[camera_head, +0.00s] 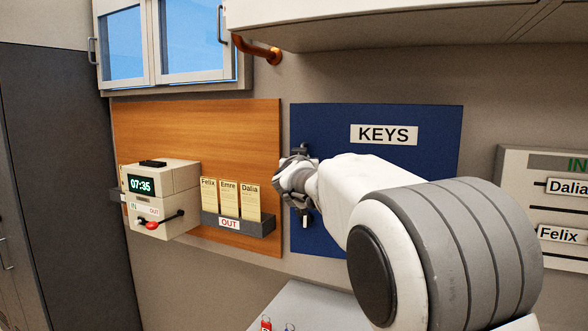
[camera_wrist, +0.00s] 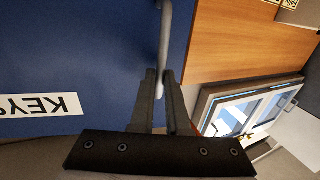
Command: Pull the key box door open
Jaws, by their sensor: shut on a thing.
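The key box door (camera_head: 415,160) is a dark blue panel with a white KEYS label, on the wall right of a wooden board. It looks flush and closed in the head view. It also fills the left of the wrist view (camera_wrist: 70,45), its label upside down. My gripper (camera_head: 290,176) is at the door's left edge. In the wrist view its fingers (camera_wrist: 162,82) are shut on the grey bar handle (camera_wrist: 165,35). My arm hides the door's lower middle and right parts.
A time clock (camera_head: 160,195) and a card rack (camera_head: 236,222) marked OUT are on the wooden board (camera_head: 195,125) to the left. A cabinet (camera_head: 400,22) overhangs above. A name board (camera_head: 545,160) is at the right. A pale surface (camera_head: 300,308) lies below.

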